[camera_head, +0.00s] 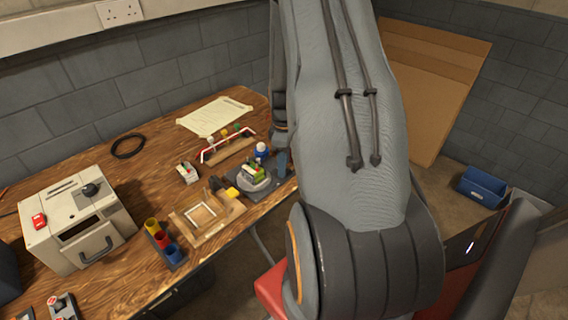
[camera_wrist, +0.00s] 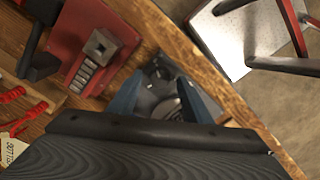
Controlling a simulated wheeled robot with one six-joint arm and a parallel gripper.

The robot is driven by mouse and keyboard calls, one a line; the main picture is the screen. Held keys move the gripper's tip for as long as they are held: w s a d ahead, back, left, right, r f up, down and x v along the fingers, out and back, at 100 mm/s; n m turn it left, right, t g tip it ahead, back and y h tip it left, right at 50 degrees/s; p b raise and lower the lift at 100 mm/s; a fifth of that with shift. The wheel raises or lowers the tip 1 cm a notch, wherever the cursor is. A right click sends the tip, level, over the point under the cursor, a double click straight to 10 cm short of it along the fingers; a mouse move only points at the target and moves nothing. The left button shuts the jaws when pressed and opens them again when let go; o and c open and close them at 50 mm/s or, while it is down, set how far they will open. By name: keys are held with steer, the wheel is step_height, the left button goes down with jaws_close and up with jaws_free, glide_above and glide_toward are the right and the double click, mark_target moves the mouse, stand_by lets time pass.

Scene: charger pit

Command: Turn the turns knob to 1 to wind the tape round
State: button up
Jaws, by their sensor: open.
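My gripper (camera_wrist: 160,80) is open over the wooden bench's edge, its two blue-grey fingers pointing down in the wrist view. Between and beyond the fingers is a grey metal part (camera_wrist: 163,97), partly hidden; I cannot tell whether it is the turns knob. In the head view my gripper (camera_head: 282,163) is mostly hidden behind my arm, at the bench's right end. Just left of it is a dark-based fixture (camera_head: 270,187) carrying a grey round part and a green and yellow block. No number or tape roll can be made out.
A red block-like device (camera_wrist: 112,25) lies beside the fingers in the wrist view. On the bench (camera_head: 100,281) stand a beige box (camera_head: 75,222), coloured cups (camera_head: 153,227), a wooden frame (camera_head: 232,212) and a paper sheet (camera_head: 212,115). A blue bin (camera_head: 482,187) is at right.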

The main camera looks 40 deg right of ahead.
steer(key=shift+f, duration=0.4)
steer(key=c, duration=1.1)
steer(key=shift+o, duration=0.2)
